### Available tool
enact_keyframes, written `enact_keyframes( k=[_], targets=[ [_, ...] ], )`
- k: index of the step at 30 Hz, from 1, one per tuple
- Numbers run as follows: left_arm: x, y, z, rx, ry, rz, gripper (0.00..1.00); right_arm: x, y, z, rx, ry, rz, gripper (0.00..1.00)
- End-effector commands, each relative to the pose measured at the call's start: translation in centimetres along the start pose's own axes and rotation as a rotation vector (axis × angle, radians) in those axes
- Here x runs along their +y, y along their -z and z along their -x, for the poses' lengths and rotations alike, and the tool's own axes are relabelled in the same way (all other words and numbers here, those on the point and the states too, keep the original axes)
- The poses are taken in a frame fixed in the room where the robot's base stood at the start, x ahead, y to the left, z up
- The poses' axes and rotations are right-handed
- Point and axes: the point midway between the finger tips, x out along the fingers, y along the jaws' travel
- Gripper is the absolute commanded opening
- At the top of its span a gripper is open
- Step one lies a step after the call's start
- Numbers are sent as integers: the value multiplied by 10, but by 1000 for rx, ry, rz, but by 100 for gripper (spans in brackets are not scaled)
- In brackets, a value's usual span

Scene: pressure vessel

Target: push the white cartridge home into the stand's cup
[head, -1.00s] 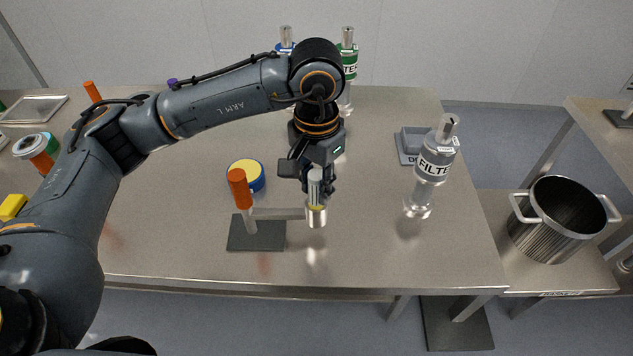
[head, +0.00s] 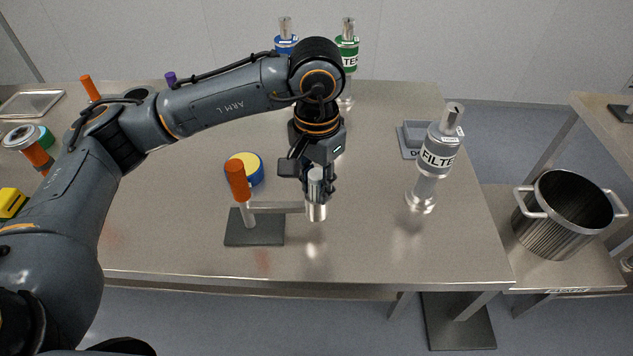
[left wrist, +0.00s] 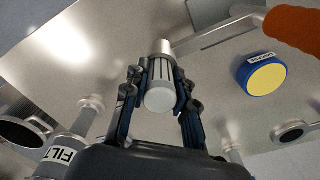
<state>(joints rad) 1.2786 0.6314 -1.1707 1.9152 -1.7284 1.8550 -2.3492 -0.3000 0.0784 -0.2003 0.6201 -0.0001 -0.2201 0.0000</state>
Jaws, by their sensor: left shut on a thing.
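The white cartridge (head: 315,187) stands upright in the metal cup (head: 316,212) at the end of the stand's side arm. In the left wrist view, its pale round end (left wrist: 160,100) faces the camera, with the cup (left wrist: 158,48) beyond it. My left gripper (head: 309,178) is shut on the cartridge, just above the cup, with its fingers on both sides of it. No yellow band shows above the cup rim. The stand has a dark base plate (head: 255,228) and an orange-topped post (head: 238,181). My right gripper is not in view.
A blue tub with a yellow top (head: 246,168) stands just behind the post. A clear filter housing (head: 433,165) stands to the right, near a grey tray (head: 414,138). The tabletop between the cup and that housing is clear. A steel pot (head: 563,215) stands farther right.

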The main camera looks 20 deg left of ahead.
Motion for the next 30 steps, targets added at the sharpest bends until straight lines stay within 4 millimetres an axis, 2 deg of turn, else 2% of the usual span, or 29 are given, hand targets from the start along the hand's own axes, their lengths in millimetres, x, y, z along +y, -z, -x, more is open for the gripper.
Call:
enact_keyframes(
  k=[2,3,6,17,22,30],
  targets=[
    [0,0,-4,-2,1,0,0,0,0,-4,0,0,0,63],
    [0,0,-2,-2,1,0,35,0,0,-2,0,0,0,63],
    [0,-1,-3,-4,1,0,53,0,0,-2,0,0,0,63],
    [0,0,2,-1,1,0,53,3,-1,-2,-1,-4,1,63],
    [0,1,26,2,2,-1,53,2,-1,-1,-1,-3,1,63],
    [-1,1,84,2,1,1,53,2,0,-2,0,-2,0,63]
  ],
)
